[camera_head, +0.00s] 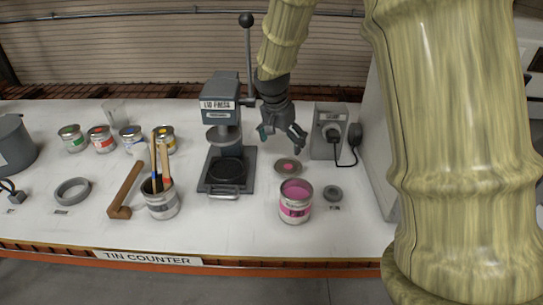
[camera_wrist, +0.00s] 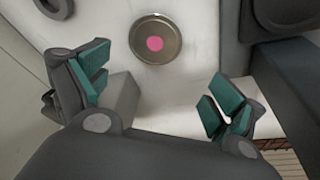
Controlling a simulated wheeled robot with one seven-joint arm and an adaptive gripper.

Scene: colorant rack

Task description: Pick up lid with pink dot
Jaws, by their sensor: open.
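The lid with the pink dot (camera_head: 288,167) is a round metal disc lying flat on the white counter, behind the open tin of pink paint (camera_head: 295,202). In the wrist view the lid (camera_wrist: 155,38) lies beyond my fingertips, near the top centre, with its pink dot facing up. My gripper (camera_head: 282,135) is above the counter, behind the lid and apart from it. It also shows in the wrist view (camera_wrist: 163,92), with its teal-padded fingers spread wide and nothing between them.
The lid press (camera_head: 222,140) stands left of the lid. A grey box (camera_head: 329,130) with a dial and cable stands to the right. A small grey ring (camera_head: 333,193) lies beside the pink tin. A tin of brushes (camera_head: 161,200) and a mallet (camera_head: 126,190) are further left.

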